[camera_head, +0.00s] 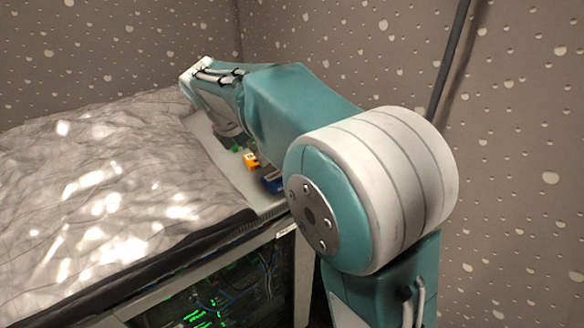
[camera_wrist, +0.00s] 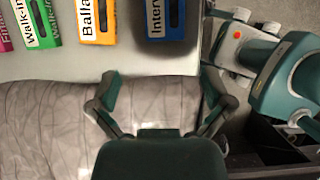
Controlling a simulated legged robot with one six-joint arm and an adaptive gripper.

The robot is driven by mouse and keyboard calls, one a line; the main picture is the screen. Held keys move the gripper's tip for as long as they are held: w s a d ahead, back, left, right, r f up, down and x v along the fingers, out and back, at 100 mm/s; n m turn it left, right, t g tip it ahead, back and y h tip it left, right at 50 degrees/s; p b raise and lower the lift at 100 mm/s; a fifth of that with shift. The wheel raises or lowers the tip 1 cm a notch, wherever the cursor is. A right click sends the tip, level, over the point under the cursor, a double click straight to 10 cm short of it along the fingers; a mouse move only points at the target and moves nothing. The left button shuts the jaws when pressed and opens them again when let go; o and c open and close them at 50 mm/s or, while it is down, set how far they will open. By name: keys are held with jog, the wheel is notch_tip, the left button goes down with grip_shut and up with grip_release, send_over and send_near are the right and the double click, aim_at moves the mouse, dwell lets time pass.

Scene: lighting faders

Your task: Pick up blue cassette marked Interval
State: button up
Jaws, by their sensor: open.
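The blue cassette (camera_wrist: 178,33) has a white label whose visible letters read "Interv"; the top of the picture cuts it off. It lies on a light grey surface in the wrist view, and the blue cassette also shows in the head view (camera_head: 271,181), partly hidden by my arm. My gripper (camera_wrist: 161,76) is open and empty. Its two fingers are spread to the left and right, and the cassette lies beyond the fingertips, roughly in line with the gap between them. In the head view my arm reaches over the surface and hides most of the gripper.
An orange cassette marked "Balla" (camera_wrist: 105,37), a green one (camera_wrist: 47,38) and a pink one (camera_wrist: 4,42) lie left of the blue one. A crumpled grey cover (camera_head: 95,185) fills the left side. A cabinet with green lights (camera_head: 205,300) is below.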

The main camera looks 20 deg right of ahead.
aim_at(267, 182)
jog(key=x, duration=0.4)
jog(key=shift+s+f, duration=0.1)
jog(key=shift+s, duration=0.05)
jog(key=shift+d+f, duration=0.5)
jog(key=shift+f, duration=0.05)
jog(key=x, duration=0.3)
jog(key=shift+d+f, duration=0.3)
jog(key=shift+d, duration=0.1)
jog(key=shift+f, duration=0.5)
jog(key=c, duration=1)
